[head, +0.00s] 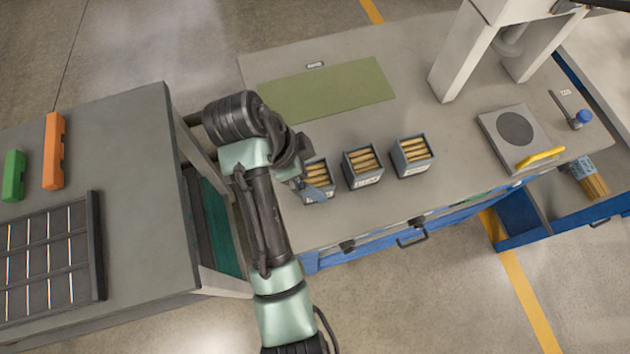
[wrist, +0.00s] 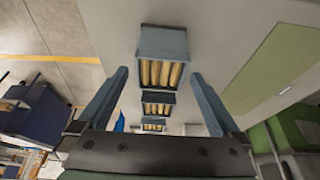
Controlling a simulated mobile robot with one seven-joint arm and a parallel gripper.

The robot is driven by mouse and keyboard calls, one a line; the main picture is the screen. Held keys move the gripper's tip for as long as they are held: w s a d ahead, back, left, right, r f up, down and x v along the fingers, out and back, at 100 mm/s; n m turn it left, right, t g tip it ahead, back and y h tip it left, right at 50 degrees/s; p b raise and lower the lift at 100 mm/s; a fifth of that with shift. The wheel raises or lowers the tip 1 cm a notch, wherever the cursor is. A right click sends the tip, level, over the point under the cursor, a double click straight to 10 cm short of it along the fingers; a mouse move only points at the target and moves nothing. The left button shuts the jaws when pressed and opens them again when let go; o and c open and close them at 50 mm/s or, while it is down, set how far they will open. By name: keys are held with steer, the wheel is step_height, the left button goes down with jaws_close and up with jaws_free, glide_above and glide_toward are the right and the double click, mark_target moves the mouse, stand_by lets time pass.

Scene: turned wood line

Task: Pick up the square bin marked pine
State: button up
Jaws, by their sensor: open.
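Three square blue-grey bins filled with light wood pieces stand in a row on the grey bench: a left bin (head: 329,194), a middle bin (head: 367,180) and a right bin (head: 416,171). Their front labels are too small to read, so I cannot tell which says pine. My gripper (head: 307,186) is at the left bin and partly covers it in the head view. In the wrist view, my open, empty gripper (wrist: 159,82) has a finger to each side of the nearest bin (wrist: 163,42). The other two bins line up beyond it. Contact cannot be told.
A green mat (head: 328,91) lies behind the bins. A machine with pale legs (head: 461,50) and a plate with a dark disc (head: 515,128) stand to the right. A second table (head: 145,200) at left holds a dark rack (head: 98,245) and orange and green blocks.

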steer(key=shift+p+x, duration=0.4)
steer(key=shift+x, duration=2.4)
steer(key=shift+a+r, duration=0.1)
steer(key=c, duration=1.4)
